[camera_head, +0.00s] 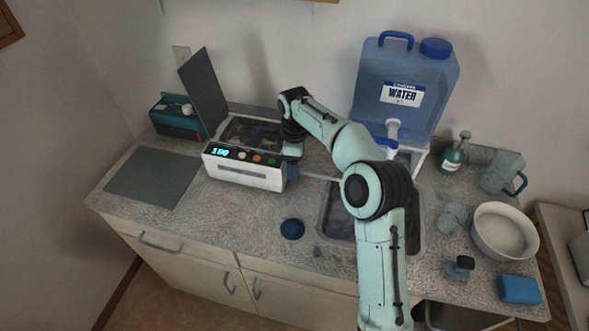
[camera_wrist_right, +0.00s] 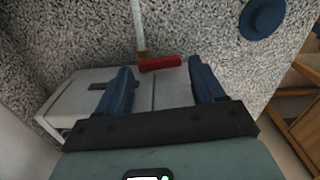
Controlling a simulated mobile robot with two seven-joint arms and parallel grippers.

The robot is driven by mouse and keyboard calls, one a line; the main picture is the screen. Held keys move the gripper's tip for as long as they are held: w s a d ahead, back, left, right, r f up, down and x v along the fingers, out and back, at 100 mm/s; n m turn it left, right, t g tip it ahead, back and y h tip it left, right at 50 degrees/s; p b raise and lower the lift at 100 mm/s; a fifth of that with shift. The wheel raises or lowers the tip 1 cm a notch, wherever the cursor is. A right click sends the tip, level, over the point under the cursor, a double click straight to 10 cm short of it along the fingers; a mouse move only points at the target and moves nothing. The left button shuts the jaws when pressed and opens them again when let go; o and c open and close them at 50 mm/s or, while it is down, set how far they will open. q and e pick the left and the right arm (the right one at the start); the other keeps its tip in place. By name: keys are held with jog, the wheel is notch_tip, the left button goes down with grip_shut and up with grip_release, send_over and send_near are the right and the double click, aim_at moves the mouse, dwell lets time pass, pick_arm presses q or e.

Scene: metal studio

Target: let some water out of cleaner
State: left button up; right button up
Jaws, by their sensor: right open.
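The cleaner (camera_head: 243,172) is a white box with a lit display and coloured buttons on its front. Its dark lid (camera_head: 204,92) stands open, and its basin shows behind the panel. In the right wrist view, a red drain lever (camera_wrist_right: 160,63) sits by the cleaner's side (camera_wrist_right: 85,105), where a pale drain tube (camera_wrist_right: 137,22) begins. My right gripper (camera_wrist_right: 160,82) is open and empty. Its two blue fingers point toward the lever, which lies between and just beyond their tips. In the head view, my right gripper (camera_head: 292,172) is at the cleaner's right side. My left gripper is out of view.
The tube leads toward the sink (camera_head: 335,222), partly hidden by my right arm. A blue round cap-like object (camera_head: 292,228) lies on the counter in front. A blue water jug (camera_head: 425,100) stands on a white stand behind. A bowl (camera_head: 504,230) and bottles stand right.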

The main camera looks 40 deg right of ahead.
jog(key=shift+f, duration=0.8)
jog(key=shift+w, duration=0.1)
jog(key=c, duration=0.8)
jog(key=shift+r+m, duration=0.15)
jog(key=shift+m, duration=0.25)
jog(key=shift+w+m+p, duration=0.1)
jog(key=shift+m+p, duration=0.2)
jog(key=shift+p, duration=0.05)
jog(key=o, duration=0.8)
jog(key=shift+a, duration=0.1)
